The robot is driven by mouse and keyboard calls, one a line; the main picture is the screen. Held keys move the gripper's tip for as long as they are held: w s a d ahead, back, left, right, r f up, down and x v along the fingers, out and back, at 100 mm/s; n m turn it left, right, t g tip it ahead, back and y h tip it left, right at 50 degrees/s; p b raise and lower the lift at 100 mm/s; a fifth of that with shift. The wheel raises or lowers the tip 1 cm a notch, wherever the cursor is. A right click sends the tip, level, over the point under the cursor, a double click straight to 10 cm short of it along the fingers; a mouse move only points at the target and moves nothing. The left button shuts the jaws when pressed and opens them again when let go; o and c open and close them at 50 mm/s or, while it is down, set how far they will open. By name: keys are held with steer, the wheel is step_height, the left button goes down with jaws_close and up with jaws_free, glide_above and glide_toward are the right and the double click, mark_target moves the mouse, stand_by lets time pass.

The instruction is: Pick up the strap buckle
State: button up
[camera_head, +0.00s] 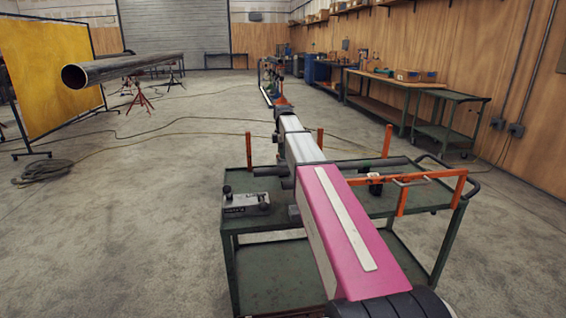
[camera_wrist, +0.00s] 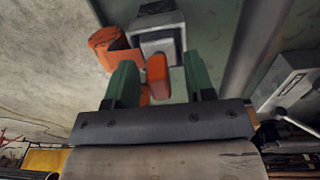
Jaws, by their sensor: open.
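My gripper (camera_wrist: 158,62) is open in the wrist view, its two green fingers apart. What looks like the strap buckle (camera_wrist: 156,38), a grey metal block with a dark recess, lies just beyond the fingertips on a green surface. An orange piece (camera_wrist: 157,76) extends from beside it into the gap between the fingers, and more orange shows lower down. An orange roll (camera_wrist: 108,44), seemingly strap, lies to the left of the left finger. I cannot tell whether the fingers touch anything. In the head view I cannot make out the buckle or gripper; my arm covers part of the cart.
The green cart (camera_head: 275,286) has orange posts and an orange side frame (camera_head: 402,198). A grey box with dark knobs (camera_head: 246,202) stands on its left part. A grey bar (camera_wrist: 250,45) and a box with a lever (camera_wrist: 287,88) lie right of my gripper. Open floor surrounds the cart.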

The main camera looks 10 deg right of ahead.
steer(key=shift+f, duration=0.55)
jaws_close()
steer(key=shift+r, duration=0.1)
